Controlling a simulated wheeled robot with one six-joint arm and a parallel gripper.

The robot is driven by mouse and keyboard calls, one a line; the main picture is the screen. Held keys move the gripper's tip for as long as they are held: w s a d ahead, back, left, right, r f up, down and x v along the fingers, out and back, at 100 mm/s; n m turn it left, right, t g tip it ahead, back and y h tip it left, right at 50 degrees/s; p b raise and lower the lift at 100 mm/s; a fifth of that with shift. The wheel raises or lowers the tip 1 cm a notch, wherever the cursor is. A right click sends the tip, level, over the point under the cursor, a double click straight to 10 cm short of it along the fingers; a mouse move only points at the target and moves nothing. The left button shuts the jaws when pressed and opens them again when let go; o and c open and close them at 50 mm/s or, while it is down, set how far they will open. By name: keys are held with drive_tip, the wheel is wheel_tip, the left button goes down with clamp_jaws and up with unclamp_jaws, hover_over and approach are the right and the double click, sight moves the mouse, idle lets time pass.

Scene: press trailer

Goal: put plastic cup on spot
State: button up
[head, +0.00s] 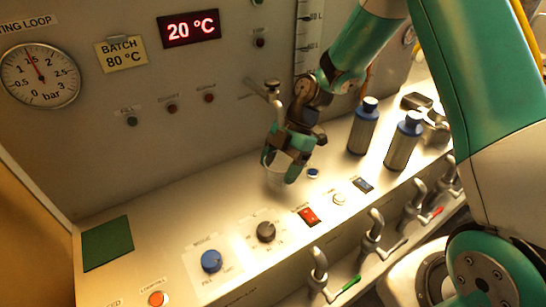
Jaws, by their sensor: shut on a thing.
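A pale, see-through plastic cup (275,167) is between the fingers of my gripper (283,163), just above or touching the metal counter; I cannot tell which. My gripper is shut on the cup and points down, and its fingers hide part of it. A flat dark green square (107,243) lies on the counter at the far left and is bare. Neither is plainly marked as the spot.
Two grey bottles with blue caps (364,125) (405,140) stand right of my gripper. A blue knob (211,261), a dark knob (266,231) and a red switch (308,215) line the counter's front. Valve handles (374,232) stand below. A tap (273,93) juts from the panel behind.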

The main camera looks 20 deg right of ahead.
drive_tip(key=shift+w+d+f, duration=0.2)
drive_tip(key=shift+w+d, duration=0.05)
drive_tip(key=shift+w, duration=0.3)
drive_tip(key=shift+s+f, duration=0.1)
drive_tip(key=shift+f, duration=0.1)
drive_tip(key=shift+s+a+r, duration=0.1)
drive_tip(key=shift+s+r, duration=0.05)
drive_tip(key=shift+f, duration=0.2)
drive_tip(key=o, duration=0.9)
drive_tip(key=shift+r, duration=0.25)
drive_tip(key=b+v, duration=0.2)
drive_tip(key=v, duration=1)
